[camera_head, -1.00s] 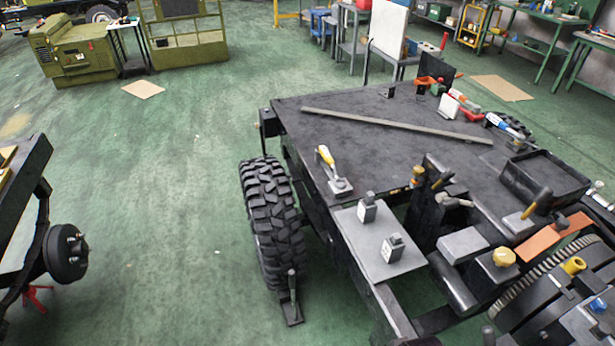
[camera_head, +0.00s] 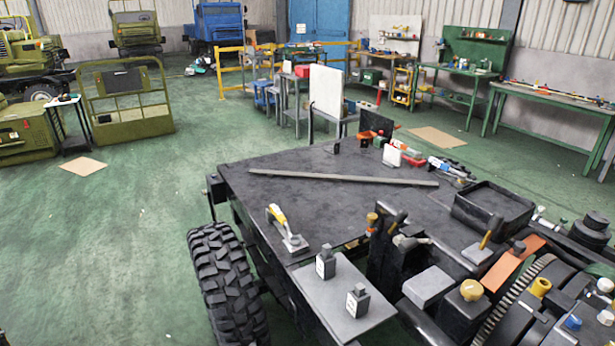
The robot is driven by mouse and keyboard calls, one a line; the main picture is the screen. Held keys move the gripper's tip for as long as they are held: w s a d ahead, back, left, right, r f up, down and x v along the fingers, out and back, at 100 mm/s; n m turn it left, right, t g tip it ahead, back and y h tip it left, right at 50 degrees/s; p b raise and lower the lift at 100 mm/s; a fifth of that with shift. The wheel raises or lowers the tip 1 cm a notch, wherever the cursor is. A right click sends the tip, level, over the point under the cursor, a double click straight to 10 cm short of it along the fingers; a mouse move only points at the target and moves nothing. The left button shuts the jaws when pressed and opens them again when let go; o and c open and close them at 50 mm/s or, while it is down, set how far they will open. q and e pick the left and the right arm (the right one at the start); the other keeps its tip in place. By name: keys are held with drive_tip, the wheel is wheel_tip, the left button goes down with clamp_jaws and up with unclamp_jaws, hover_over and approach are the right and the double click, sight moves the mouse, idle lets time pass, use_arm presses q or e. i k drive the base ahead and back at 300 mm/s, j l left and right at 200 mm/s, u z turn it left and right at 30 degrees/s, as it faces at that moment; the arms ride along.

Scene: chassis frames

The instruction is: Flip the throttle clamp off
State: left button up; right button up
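A toggle clamp with a yellow handle (camera_head: 278,216) sits on the left front edge of the dark chassis deck (camera_head: 270,180); its handle leans up to the left from a light metal base. A dark lever assembly (camera_head: 388,232) with an orange-yellow knob stands right of it. A short yellow-orange lever (camera_head: 485,240) stands on a grey block farther right. No label shows which of these is the throttle clamp. Neither of my grippers is in view.
A grey plate (camera_head: 325,285) with two small dark labelled blocks (camera_head: 357,300) juts out in front. A long bar (camera_head: 345,178) lies across the deck, with a black tray (camera_head: 492,208) at right. A big tyre (camera_head: 225,285) stands at left. Green floor (camera_head: 130,240) is open on the left.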

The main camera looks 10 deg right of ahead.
sight(401, 217)
drive_tip(key=k+l, duration=0.2)
drive_tip(key=l, duration=0.2)
drive_tip(key=k+l, duration=0.2)
drive_tip(key=l, duration=0.15)
drive_tip(key=k+l, duration=0.2)
drive_tip(key=l, duration=0.2)
